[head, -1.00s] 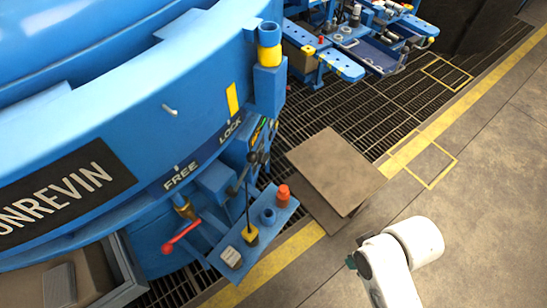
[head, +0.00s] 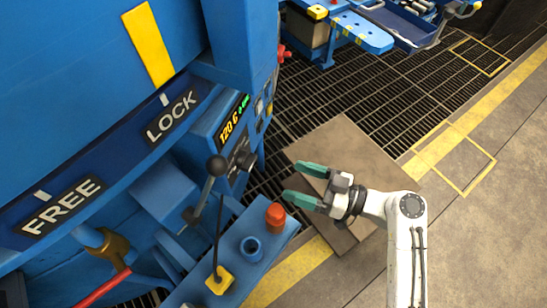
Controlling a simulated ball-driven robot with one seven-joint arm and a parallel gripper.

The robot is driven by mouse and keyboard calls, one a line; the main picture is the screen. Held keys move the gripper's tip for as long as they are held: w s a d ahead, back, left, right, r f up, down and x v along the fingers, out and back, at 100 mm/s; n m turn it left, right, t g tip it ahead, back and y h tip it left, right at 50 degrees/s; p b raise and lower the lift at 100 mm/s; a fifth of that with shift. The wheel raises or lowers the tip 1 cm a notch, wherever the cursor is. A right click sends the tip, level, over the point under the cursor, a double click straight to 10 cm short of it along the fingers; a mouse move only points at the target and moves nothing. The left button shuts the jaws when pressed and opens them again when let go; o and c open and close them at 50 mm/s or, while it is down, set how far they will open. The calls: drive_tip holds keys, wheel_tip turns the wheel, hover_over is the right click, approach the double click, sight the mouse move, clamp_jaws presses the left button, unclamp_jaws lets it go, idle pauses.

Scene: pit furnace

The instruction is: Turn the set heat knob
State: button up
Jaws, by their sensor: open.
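A blue control panel (head: 222,140) is fixed to the side of the large blue furnace and carries a small lit display (head: 231,126). A dark round knob (head: 246,159) sits on it below the display; its label is too small to read, so I cannot confirm it is the set heat knob. My gripper (head: 291,180) has two green fingers that are apart, with nothing between them. It points left, to the right of the knob and apart from it. The panel is seen at a steep slant.
A black ball-topped lever (head: 216,166) stands just left of the knob. Below is a blue shelf (head: 262,222) with a red-orange cap (head: 275,215) and a blue cup (head: 251,248). Brown plates (head: 345,150) lie on the floor grating under my gripper. Open floor lies right.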

sight(253, 162)
drive_tip(key=x, duration=0.7)
drive_tip(key=b+x, duration=0.1)
drive_tip(key=x, duration=0.3)
drive_tip(key=shift+w+d+r, duration=0.15)
drive_tip(key=shift+w+r, duration=0.15)
drive_tip(key=shift+c, duration=0.5)
drive_tip(key=c, duration=0.9)
drive_tip(key=shift+c, duration=0.2)
